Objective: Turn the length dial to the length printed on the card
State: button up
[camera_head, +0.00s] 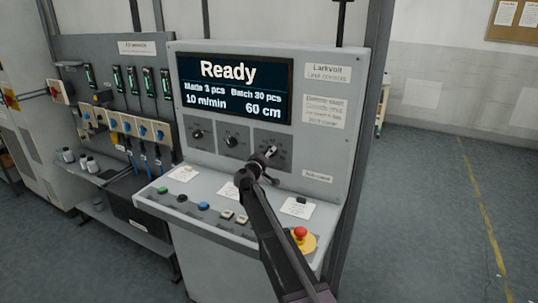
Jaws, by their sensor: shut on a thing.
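A grey control console carries a row of three dials: a left dial (197,135), a middle dial (231,142) and a right dial (285,143). My gripper (270,154) is at the right dial and shut on its knob, which it mostly hides. The display (235,87) reads "Ready", "Made 3 pcs", "Batch 30 pcs", "10 m/min" and "60 cm". Three white cards lie on the sloping desk: a left card (184,174), a middle card (228,190) partly behind my arm, and a right card (298,208). Their print is too small to read.
A red emergency button (300,232) on a yellow base sits at the desk's right end. A green button (163,190), a blue button (203,206) and other buttons line the front edge. A valve panel (125,95) stands at left. The floor (430,220) at right is clear.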

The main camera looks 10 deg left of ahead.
jog(key=shift+w+m, duration=0.15)
jog(key=shift+m, duration=0.45)
jog(key=o, duration=1.1)
jog(key=shift+o, duration=0.2)
jog(key=shift+n, duration=0.3)
